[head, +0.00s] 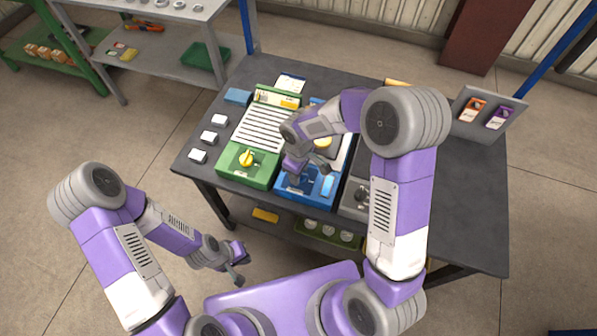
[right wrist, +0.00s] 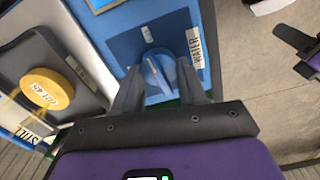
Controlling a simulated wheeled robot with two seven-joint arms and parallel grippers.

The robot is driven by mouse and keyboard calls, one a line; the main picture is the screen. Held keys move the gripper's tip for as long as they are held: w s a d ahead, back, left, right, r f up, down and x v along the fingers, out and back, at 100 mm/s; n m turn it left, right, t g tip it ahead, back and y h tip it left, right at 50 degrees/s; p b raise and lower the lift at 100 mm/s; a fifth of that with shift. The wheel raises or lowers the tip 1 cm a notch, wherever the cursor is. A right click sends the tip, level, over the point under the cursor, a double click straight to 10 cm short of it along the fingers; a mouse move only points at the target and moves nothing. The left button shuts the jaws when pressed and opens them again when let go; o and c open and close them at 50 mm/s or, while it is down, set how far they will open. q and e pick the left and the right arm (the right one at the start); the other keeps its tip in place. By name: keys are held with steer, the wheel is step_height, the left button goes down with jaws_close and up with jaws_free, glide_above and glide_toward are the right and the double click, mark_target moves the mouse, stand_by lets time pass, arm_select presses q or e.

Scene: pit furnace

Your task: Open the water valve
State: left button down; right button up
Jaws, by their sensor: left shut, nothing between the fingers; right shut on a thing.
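The water valve is a round blue knob (right wrist: 157,68) on a blue panel labelled WATER (right wrist: 195,48) in the right wrist view. My right gripper (right wrist: 160,86) is shut on the knob, with one finger on each side of it. In the head view the blue unit (head: 325,188) stands at the table's front edge, and my right gripper (head: 296,178) comes down on it and hides the knob. My left gripper (head: 238,270) is shut and empty, in front of the table and away from the panels.
A green unit with a yellow knob (head: 246,158) stands left of the blue one, and a grey unit (head: 356,196) stands right of it. Several small white blocks (head: 207,136) lie at the table's left. A tilted board with cards (head: 487,112) stands at the right. The table's right part is clear.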

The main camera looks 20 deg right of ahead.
steer(key=shift+d+m, duration=0.1)
steer(key=shift+m, duration=0.5)
steer(key=o, duration=1.1)
steer(key=shift+c, duration=0.2)
steer(key=shift+r, duration=0.1)
step_height(320, 180, up, 7)
steer(key=shift+r+p, duration=0.2)
steer(key=shift+p, duration=1)
